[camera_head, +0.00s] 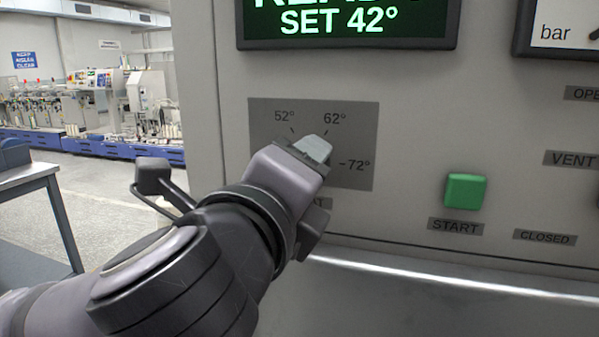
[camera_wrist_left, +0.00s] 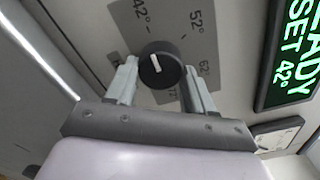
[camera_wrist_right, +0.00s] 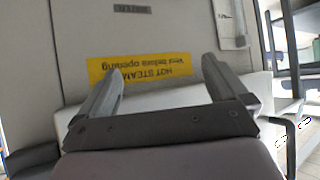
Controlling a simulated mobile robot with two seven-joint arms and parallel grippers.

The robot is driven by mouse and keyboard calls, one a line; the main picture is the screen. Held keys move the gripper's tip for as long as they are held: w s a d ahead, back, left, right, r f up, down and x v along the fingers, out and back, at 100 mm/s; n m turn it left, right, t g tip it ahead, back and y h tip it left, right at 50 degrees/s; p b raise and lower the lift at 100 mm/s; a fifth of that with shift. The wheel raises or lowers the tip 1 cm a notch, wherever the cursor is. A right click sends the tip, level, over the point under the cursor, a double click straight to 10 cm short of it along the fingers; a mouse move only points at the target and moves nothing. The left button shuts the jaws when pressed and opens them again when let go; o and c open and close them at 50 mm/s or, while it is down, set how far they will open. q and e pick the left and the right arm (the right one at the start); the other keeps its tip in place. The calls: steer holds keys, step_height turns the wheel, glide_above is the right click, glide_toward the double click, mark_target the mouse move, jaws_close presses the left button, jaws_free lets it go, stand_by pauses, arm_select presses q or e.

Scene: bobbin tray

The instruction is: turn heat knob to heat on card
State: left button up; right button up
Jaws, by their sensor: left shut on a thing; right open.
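The heat knob (camera_wrist_left: 168,73) is black and round with a white pointer line, in the middle of a grey dial plate (camera_wrist_left: 125,18). Its white line points roughly toward the 42° mark. My left gripper (camera_wrist_left: 160,66) has a finger on each side of the knob and is shut on it. In the head view the left gripper (camera_head: 314,150) covers the knob, and the dial plate (camera_head: 362,115) shows 52°, 62° and 72°. The green display (camera_head: 345,22) reads SET 42°. My right gripper (camera_wrist_right: 162,68) is open and empty. No card is in view.
A green START button (camera_head: 465,191) and a VENT label (camera_head: 572,159) are right of the dial. A gauge (camera_head: 556,30) is at upper right. The right wrist view shows a yellow hot steam label (camera_wrist_right: 150,68). A table (camera_head: 40,172) stands at left.

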arm_select(q)
steer(key=o, duration=1)
steer(key=shift+o, duration=0.2)
steer(key=v, duration=0.7)
steer(key=shift+b, duration=0.4)
steer(key=shift+s, duration=0.1)
